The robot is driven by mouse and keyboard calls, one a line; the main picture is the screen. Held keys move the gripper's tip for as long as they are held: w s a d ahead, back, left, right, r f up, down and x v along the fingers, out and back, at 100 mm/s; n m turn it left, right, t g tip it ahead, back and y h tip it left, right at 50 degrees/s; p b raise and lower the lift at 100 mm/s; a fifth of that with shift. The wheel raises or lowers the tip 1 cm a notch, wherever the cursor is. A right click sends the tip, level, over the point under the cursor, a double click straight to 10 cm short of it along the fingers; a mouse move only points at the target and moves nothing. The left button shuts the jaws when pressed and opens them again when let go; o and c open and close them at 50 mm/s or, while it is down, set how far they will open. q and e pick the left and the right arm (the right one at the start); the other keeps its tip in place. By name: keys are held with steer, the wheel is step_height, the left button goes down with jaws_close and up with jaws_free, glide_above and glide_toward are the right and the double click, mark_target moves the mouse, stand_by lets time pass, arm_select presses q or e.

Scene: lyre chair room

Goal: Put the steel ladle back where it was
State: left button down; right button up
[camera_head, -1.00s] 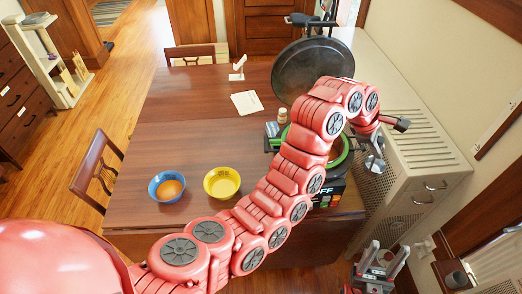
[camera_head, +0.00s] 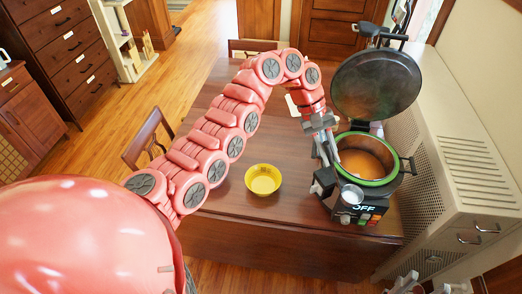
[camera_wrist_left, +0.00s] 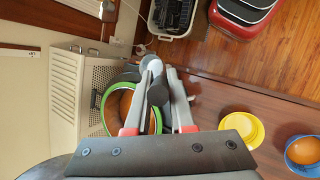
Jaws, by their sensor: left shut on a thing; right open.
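The steel ladle (camera_head: 351,195) is in my left gripper (camera_head: 328,165), which is shut on it. Its round steel bowl hangs at the front left of the soup kettle (camera_head: 390,180), outside the green rim as seen from the head. In the left wrist view the ladle (camera_wrist_left: 152,64) sits between the fingertips (camera_wrist_left: 156,90), with the kettle's green rim behind. The kettle's lid (camera_head: 377,84) is open and orange-brown soup shows inside. My right gripper (camera_head: 408,284) is open at the bottom edge, partly cut off, far from the ladle.
A yellow bowl (camera_head: 263,180) stands on the wooden table (camera_head: 240,218). A blue bowl (camera_wrist_left: 303,150) with orange contents shows in the left wrist view; my arm hides it from the head. A pale cabinet (camera_head: 462,190) stands right of the table.

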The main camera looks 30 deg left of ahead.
arm_select(q)
steer(key=s+a+m+g, duration=0.1)
steer(key=a+m, duration=0.1)
steer(key=a, duration=0.5)
steer(key=shift+s+f, duration=0.2)
steer(key=shift+f, duration=0.1)
